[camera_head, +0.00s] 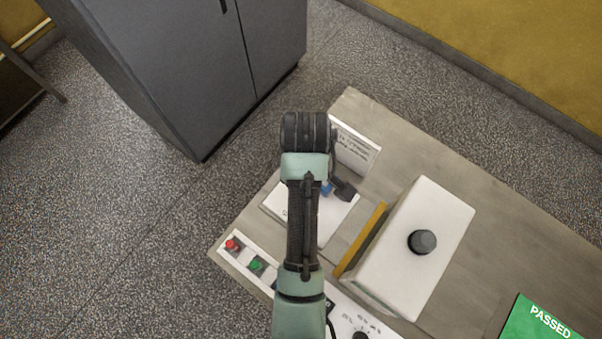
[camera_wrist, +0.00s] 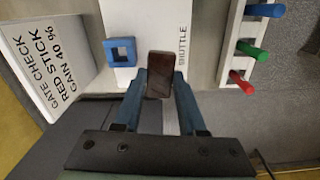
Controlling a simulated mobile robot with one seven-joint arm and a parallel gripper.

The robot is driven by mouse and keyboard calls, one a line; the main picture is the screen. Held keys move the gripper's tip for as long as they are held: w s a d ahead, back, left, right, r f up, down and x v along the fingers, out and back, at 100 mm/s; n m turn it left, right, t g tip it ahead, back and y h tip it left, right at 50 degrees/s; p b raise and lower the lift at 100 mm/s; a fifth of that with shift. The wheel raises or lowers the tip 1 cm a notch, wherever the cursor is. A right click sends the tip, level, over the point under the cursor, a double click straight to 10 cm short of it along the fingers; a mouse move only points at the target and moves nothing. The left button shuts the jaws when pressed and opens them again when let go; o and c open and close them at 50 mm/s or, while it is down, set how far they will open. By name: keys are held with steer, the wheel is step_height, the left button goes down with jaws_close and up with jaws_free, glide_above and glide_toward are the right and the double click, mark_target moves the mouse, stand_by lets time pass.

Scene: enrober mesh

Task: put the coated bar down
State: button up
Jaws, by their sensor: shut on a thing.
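My gripper (camera_wrist: 160,86) is shut on the coated bar (camera_wrist: 159,70), a dark brown block between its two blue fingers in the wrist view. The bar appears over the white plate marked SHUTTLE (camera_wrist: 181,22); whether it touches the plate I cannot tell. A blue square frame (camera_wrist: 121,41) with an opening sits on the plate, to the left of the bar. In the head view my arm covers part of the white plate (camera_head: 273,203), and the bar cannot be made out there.
A sign (camera_wrist: 42,58) reads GATE CHECK, RED STICK, GAIN 40 %. A white strip (camera_wrist: 232,45) carries blue, green and red sticks. In the head view, a white box (camera_head: 430,205) with a black knob and a green PASSED panel (camera_head: 545,322) stand on the table's right side.

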steer(key=shift+s+a+r+n, duration=0.1)
steer(key=shift+s+r+n, duration=0.15)
steer(key=shift+s+n, duration=0.25)
steer(key=shift+s+f+p, duration=0.15)
steer(key=shift+f+p, duration=0.15)
steer(key=f, duration=0.4)
steer(key=shift+d+f+p, duration=0.2)
steer(key=shift+p, duration=0.1)
steer(key=shift+f, duration=2.55)
steer(key=shift+f, duration=0.15)
steer(key=o, duration=1)
